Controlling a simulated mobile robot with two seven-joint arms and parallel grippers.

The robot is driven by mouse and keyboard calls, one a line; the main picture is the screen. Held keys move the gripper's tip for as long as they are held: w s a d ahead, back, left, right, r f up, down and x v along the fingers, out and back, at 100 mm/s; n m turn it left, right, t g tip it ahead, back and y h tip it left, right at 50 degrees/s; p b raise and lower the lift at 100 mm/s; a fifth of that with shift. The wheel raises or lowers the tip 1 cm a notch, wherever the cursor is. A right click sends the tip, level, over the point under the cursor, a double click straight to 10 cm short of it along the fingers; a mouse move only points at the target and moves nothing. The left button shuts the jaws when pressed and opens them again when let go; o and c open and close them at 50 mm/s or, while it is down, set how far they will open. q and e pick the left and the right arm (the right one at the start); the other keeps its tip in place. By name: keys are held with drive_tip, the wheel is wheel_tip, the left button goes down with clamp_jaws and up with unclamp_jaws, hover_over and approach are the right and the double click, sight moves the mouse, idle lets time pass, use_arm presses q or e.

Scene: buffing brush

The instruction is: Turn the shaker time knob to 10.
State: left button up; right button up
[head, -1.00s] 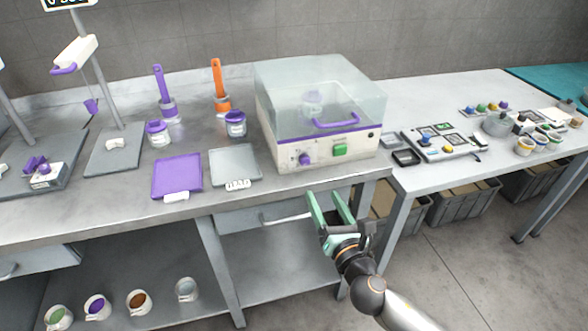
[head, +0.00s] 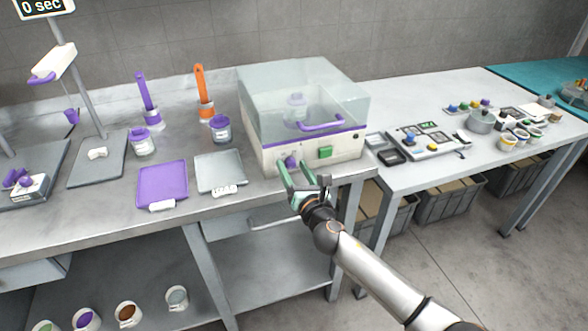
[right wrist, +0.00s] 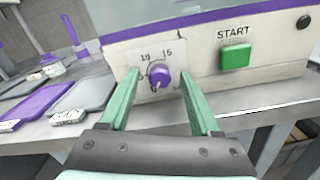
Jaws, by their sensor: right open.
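The shaker (head: 270,156) is a white box with a purple stripe and a clear lid, near the right end of the grey bench. Its purple time knob (right wrist: 160,77) is on the front face, with 10 and 15 printed above it in the right wrist view. The knob also shows in the head view (head: 290,161), partly behind my gripper. My right gripper (head: 294,168) is open and empty, with its green fingers pointing at the front panel. In the right wrist view, the fingers (right wrist: 158,88) stand on either side of the knob, apart from it. My left gripper is out of view.
A green START button (right wrist: 235,57) sits right of the knob. A purple tray (head: 163,181) and a grey tray (head: 220,172) lie left of the shaker. A jar (head: 296,106) stands inside under the lid. The bench edge is just below the panel.

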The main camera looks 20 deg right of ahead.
clamp_jaws()
idle(0.5)
